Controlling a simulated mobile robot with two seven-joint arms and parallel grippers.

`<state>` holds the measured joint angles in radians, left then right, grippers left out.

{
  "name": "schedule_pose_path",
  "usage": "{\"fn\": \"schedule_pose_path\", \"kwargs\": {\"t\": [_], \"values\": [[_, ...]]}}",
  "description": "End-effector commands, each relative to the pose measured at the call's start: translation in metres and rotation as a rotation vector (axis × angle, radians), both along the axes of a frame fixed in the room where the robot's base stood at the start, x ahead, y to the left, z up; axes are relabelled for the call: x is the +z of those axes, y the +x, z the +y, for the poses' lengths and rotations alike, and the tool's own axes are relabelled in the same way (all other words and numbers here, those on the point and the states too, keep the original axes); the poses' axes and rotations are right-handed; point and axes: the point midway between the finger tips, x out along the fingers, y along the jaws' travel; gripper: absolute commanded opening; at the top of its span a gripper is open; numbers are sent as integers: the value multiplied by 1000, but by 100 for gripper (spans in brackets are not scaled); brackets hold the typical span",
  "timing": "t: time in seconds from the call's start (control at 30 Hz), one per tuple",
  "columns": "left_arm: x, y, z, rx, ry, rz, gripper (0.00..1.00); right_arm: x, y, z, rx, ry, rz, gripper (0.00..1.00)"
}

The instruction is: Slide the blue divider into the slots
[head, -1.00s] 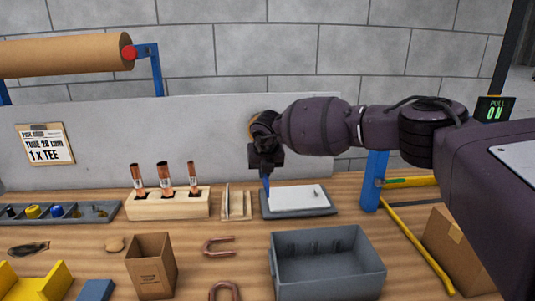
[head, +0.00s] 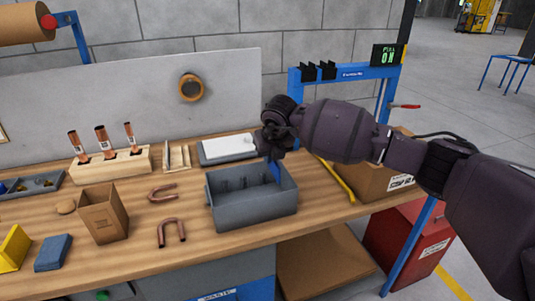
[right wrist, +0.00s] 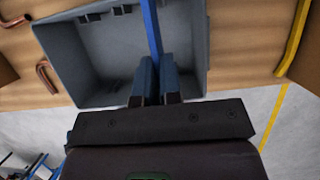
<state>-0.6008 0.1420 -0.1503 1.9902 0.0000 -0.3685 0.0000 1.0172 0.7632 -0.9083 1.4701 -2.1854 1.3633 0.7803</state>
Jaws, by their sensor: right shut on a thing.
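The grey bin (head: 252,213) stands on the bench near its front edge, with dark slot ribs (head: 225,184) on its far inner wall. My right gripper (head: 275,153) is above the bin's far right part, shut on the thin blue divider (head: 275,172). The divider hangs down at the bin's right end. In the right wrist view the divider (right wrist: 152,32) shows edge-on between the fingers (right wrist: 157,88), across the bin's opening (right wrist: 100,60). Whether its lower edge sits in any slot is hidden. My left gripper is out of view.
A grey tray with a white pad (head: 228,147) lies behind the bin. Copper bends (head: 172,232), a cardboard box (head: 103,213) and a wooden tube block (head: 112,165) stand left. A yellow bar (head: 335,180) and a blue frame post (head: 296,105) are right.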

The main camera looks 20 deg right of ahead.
Motion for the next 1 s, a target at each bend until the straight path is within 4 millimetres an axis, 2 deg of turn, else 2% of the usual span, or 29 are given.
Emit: {"fn": "schedule_pose_path", "kwargs": {"t": [0.47,0.67,1.0], "values": [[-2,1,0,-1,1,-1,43,0,0,0,0,0,-2,0],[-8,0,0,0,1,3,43,-9,0,0,-1,0,-1,0],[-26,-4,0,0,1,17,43,-36,0,0,-1,0,0,0]]}}
